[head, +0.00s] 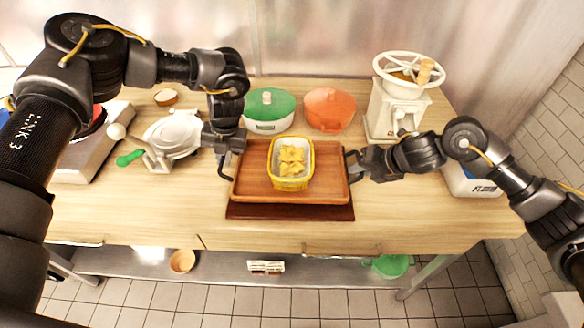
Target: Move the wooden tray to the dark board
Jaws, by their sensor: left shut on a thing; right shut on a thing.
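The wooden tray (252,187) is reddish brown and carries a yellow-rimmed dish (290,182) with yellow pieces in it. The dark board (290,212) shows as a dark strip along the tray's front side; the rest of it is hidden under the tray. I cannot tell whether the tray touches the board or is held just above it. My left gripper (228,162) is shut on the tray's left end. My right gripper (356,166) is shut on the tray's right end. The tray looks roughly level.
Behind the tray stand a green-lidded pot (268,110) and an orange pot (330,109). A white machine with a wheel (396,105) is at the back right. A grey press with a green handle (172,135) is at the left. The counter front (400,225) is clear.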

